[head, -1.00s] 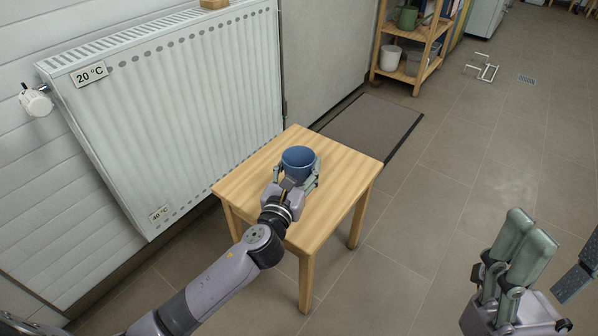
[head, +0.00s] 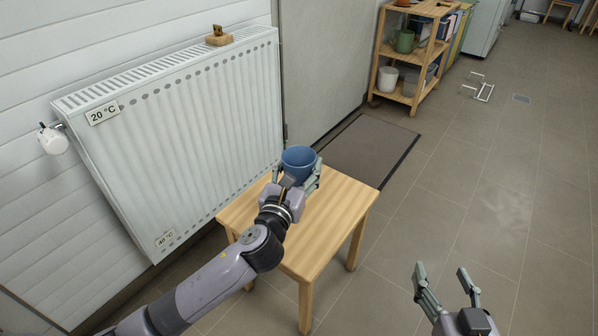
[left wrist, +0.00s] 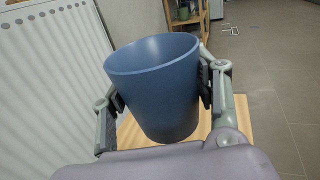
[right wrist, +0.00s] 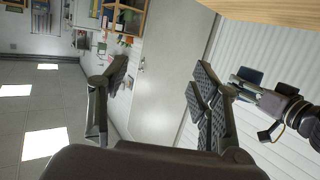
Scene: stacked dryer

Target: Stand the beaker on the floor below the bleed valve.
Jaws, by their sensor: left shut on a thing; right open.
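The blue beaker (head: 299,159) is upright above the small wooden table (head: 335,200), seemingly clear of its top. My left gripper (head: 298,178) is shut on it, one finger on each side. The beaker also shows in the right wrist view (right wrist: 250,75). My right gripper (head: 443,277) is open and empty over the floor (head: 400,255), right of the table. The radiator (head: 190,130) stands behind the table; I cannot make out a bleed valve on it.
A white thermostat knob (head: 53,140) sits at the radiator's left end. A wooden block with a small brass-coloured piece (head: 219,37) lies on the radiator. A dark mat (head: 365,150), a shelf (head: 405,97) and a white wire stand (head: 482,88) are farther back. The right-hand floor is open.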

